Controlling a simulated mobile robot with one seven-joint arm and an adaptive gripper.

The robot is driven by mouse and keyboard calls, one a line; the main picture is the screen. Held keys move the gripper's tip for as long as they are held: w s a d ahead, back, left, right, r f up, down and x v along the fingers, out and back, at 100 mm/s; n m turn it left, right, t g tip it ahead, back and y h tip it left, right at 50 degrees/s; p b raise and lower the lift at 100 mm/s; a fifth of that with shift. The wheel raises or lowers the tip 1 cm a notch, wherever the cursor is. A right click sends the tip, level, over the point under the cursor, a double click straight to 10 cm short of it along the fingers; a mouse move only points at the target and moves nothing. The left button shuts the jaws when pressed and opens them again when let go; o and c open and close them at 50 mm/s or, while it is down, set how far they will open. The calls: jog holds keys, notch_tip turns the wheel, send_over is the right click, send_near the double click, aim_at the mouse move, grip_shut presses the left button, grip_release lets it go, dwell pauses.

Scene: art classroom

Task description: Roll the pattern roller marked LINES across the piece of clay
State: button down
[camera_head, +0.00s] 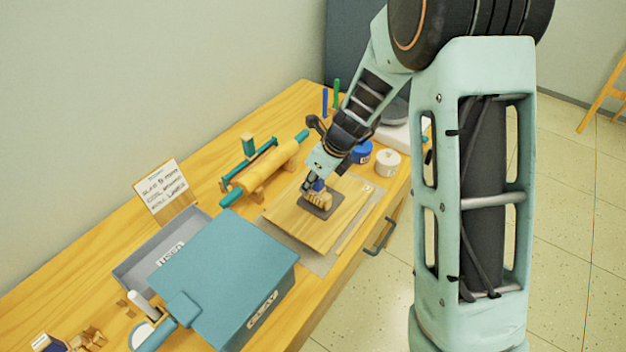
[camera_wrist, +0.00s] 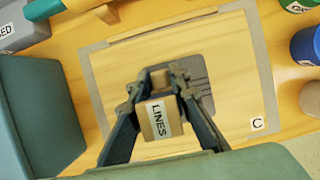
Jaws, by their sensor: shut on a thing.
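My gripper (camera_head: 312,186) is shut on the pattern roller (camera_head: 322,201), a small tan block-like roller whose label reads LINES in the wrist view (camera_wrist: 158,121). The fingers grip it from both sides in the wrist view (camera_wrist: 160,92). The roller is over the piece of clay (camera_head: 309,209), a dark grey slab on a wooden board (camera_head: 305,229). In the wrist view the clay (camera_wrist: 203,74) shows behind the fingers, with faint parallel lines on its right part. The roller hides part of it. I cannot tell whether roller and clay touch.
A teal box labelled CLAY (camera_head: 225,262) and a grey tray labelled USED (camera_head: 135,268) stand left of the board. A large yellow rolling pin (camera_head: 268,165) rests behind it. A blue jar (camera_head: 362,153) and white jar (camera_head: 387,163) stand right. A sign (camera_head: 160,187) stands at back.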

jog(key=shift+s, duration=0.15)
jog(key=shift+s+a, duration=0.45)
jog(key=shift+s, duration=0.05)
jog(key=shift+s+a, duration=0.1)
jog(key=shift+s+a+f, duration=0.1)
jog(key=shift+s+a, duration=0.2)
jog(key=shift+s, duration=0.25)
jog(key=shift+p, duration=0.45)
notch_tip(320, 180, up, 8)
jog(key=p, duration=0.8)
jog(key=shift+w, duration=0.1)
dwell(0.3)
